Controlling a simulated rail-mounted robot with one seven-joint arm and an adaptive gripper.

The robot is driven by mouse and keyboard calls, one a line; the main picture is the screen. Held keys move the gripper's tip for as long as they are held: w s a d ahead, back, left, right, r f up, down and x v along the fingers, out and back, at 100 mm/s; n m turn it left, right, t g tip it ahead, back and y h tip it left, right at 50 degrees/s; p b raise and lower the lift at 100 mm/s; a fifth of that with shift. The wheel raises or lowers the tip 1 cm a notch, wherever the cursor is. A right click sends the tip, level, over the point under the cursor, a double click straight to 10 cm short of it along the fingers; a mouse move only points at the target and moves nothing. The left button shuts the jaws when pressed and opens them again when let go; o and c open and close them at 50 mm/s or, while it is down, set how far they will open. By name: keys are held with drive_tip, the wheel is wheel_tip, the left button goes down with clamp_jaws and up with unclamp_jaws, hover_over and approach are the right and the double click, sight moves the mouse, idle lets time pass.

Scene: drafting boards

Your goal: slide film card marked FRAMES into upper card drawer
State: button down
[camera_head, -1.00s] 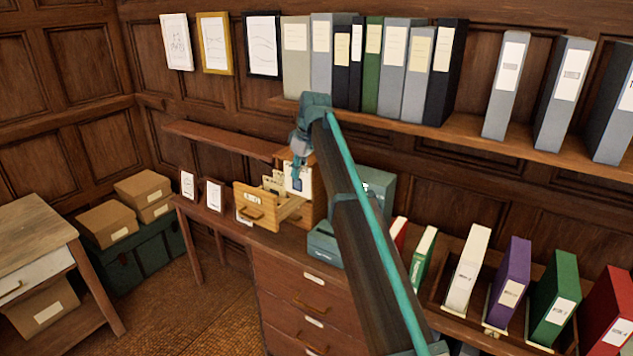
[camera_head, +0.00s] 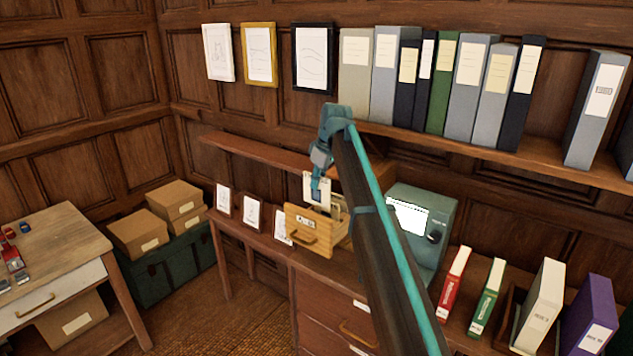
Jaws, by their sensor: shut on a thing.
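My gripper (camera_head: 317,190) is at the end of the teal arm, pointing down over the desk. It is shut on a white film card (camera_head: 318,187) with a dark blue patch; the card's marking is too small to read. The card hangs upright at the open wooden card drawer (camera_head: 309,231), behind its front panel. Whether its lower edge is inside the drawer or just above it, I cannot tell. Pale cards (camera_head: 338,205) stand in the drawer. The cabinet behind the drawer is largely hidden by my arm.
A teal machine with a bright screen (camera_head: 409,217) stands right of the drawer. Small framed pictures (camera_head: 251,215) stand to its left. A narrow shelf (camera_head: 255,150) runs behind, and binders (camera_head: 470,90) fill the upper shelf. Red and green books (camera_head: 486,297) stand at the right.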

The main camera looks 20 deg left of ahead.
sight(327, 184)
drive_tip(key=shift+d+f, duration=0.1)
drive_tip(key=shift+f, duration=0.5)
drive_tip(key=shift+f+b, duration=1.65)
drive_tip(key=shift+f, duration=2.65)
drive_tip(key=shift+f, duration=0.85)
drive_tip(key=c, duration=1.2)
unclamp_jaws()
drive_tip(key=shift+r, duration=0.1)
drive_tip(key=v, duration=1.2)
